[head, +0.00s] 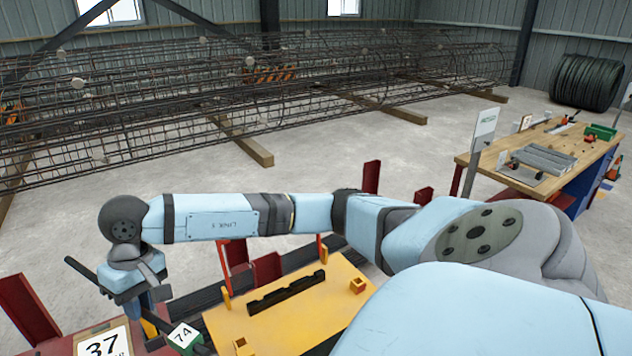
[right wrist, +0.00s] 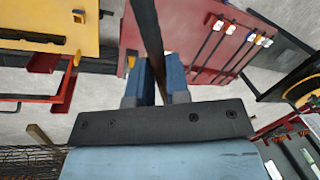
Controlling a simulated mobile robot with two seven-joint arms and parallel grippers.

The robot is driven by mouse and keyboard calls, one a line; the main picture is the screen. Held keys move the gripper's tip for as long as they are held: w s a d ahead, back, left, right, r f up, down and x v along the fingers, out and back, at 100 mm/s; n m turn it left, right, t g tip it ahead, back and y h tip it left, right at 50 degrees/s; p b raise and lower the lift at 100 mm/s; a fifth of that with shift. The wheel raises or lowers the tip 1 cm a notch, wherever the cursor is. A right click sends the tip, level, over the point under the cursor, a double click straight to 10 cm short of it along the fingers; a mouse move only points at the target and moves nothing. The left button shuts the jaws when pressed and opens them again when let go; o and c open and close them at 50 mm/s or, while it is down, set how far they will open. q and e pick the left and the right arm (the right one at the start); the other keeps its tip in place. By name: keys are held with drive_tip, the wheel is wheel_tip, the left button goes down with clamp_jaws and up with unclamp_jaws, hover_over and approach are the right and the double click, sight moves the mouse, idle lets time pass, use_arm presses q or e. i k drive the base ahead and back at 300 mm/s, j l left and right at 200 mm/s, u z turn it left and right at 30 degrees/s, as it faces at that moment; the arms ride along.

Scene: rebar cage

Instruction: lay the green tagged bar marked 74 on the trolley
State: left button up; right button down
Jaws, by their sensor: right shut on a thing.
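My right gripper (head: 150,300) is shut on a dark bar (head: 86,272) with a green-edged tag reading 74 (head: 184,336). In the right wrist view the bar (right wrist: 148,30) runs up between the blue fingers (right wrist: 157,80) of the right gripper. The bar appears held above the red rack, to the left of the yellow-topped trolley (head: 228,322). The trolley top carries a black notched strip (head: 287,291) and small yellow blocks, and also shows in the right wrist view (right wrist: 40,12). My left gripper is not in view.
A red rack (head: 28,310) with a sign reading 37 (head: 104,345) stands at lower left. In the right wrist view several tagged bars (right wrist: 215,38) lie on a red surface. A long rebar cage (head: 250,90) lies behind.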

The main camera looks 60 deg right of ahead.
sight(278, 328)
drive_tip(key=l+z, duration=0.25)
drive_tip(key=l, duration=0.55)
drive_tip(key=i+l+z, duration=0.25)
drive_tip(key=i+l, duration=0.2)
